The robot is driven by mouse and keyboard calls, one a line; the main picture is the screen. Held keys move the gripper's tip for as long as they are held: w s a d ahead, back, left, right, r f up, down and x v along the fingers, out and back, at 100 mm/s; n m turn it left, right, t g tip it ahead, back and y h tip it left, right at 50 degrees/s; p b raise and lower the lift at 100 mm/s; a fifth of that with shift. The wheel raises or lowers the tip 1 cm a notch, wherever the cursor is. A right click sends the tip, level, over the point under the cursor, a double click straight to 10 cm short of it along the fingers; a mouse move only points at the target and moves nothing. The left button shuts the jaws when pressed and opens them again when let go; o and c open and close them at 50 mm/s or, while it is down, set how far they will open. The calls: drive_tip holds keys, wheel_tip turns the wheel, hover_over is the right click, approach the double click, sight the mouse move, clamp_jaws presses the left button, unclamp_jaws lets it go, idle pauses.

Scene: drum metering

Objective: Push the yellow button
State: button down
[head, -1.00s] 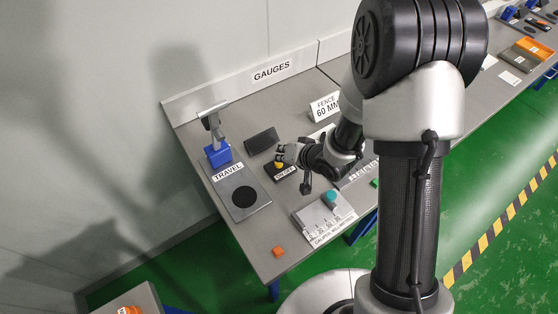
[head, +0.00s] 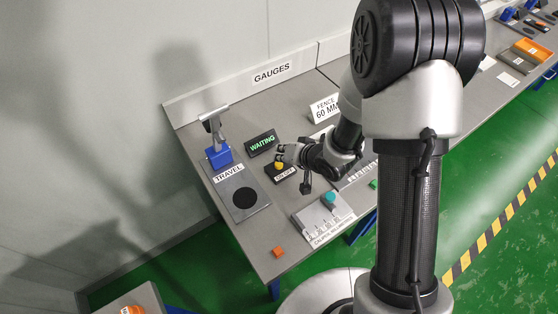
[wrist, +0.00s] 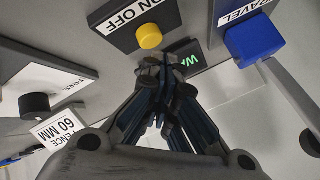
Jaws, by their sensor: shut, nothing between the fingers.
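The yellow button (head: 279,165) sits on a black base labelled ON OFF (head: 283,174) on the bench. It also shows in the wrist view (wrist: 149,36), just beyond my fingertips. My gripper (head: 281,153) is shut and empty, with its fingertips (wrist: 162,68) close to the button. I cannot tell whether they touch it. A small display (head: 262,143) behind the button is lit and reads WAITING in green; part of it shows in the wrist view (wrist: 190,58).
Left of the button stands a blue gauge (head: 219,156) on the TRAVEL plate (head: 245,180). In front are a scale block with a teal knob (head: 329,197) and an orange cube (head: 278,252). A FENCE 60 MM sign (head: 325,108) stands behind my arm.

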wheel_tip(320, 180, up, 6)
drive_tip(key=p, duration=0.6)
drive_tip(key=shift+d, duration=0.1)
idle(0.4)
